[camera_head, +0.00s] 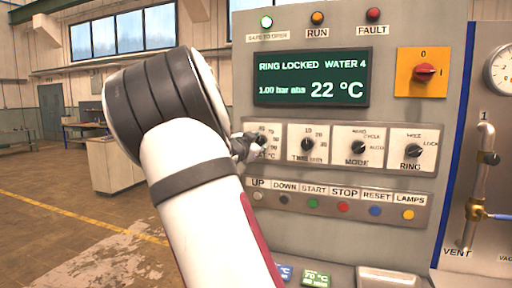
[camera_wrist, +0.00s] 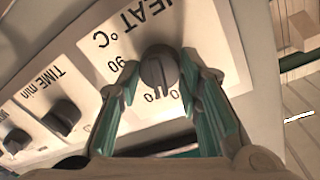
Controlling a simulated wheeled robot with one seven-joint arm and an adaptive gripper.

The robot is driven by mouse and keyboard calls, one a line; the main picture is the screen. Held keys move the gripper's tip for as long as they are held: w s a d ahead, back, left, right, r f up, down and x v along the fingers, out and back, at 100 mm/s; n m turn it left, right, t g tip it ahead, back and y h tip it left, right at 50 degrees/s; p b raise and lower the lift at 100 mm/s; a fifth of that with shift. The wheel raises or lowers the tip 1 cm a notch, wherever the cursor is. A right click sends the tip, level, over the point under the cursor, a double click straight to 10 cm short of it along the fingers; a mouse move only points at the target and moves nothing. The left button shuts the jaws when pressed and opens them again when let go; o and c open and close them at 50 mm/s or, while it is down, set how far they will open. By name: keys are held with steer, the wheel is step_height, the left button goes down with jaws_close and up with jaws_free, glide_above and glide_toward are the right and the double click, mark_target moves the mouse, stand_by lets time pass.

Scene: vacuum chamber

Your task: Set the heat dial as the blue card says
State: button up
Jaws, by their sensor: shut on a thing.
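The heat dial (camera_wrist: 158,70) is a dark round knob on a white plate marked HEAT °C in the wrist view. My gripper (camera_wrist: 160,63) is shut on it, one green-lined finger on each side. Several scale numbers are partly covered by the knob and fingers, and I cannot tell the exact setting.
The time (camera_head: 307,144), mode (camera_head: 358,147) and ring (camera_head: 413,150) dials sit to the right. Below is a button row (camera_head: 343,207). The display (camera_head: 312,78) reads ring locked, 22 °C. A green card (camera_head: 316,279) lies beside the blue one. A red switch (camera_head: 424,72) is upper right.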

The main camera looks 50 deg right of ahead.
steer(key=m+b, duration=0.4)
steer(key=m, duration=0.1)
steer(key=m+y+b, duration=0.1)
steer(key=m+b, duration=0.3)
steer(key=m, duration=0.2)
steer(key=shift+s+t+b, duration=0.1)
steer(key=shift+t+b, duration=0.3)
steer(key=shift+m, duration=0.4)
steer(key=o, duration=1.2)
steer(key=shift+c, duration=0.2)
steer(key=v, duration=1.2)
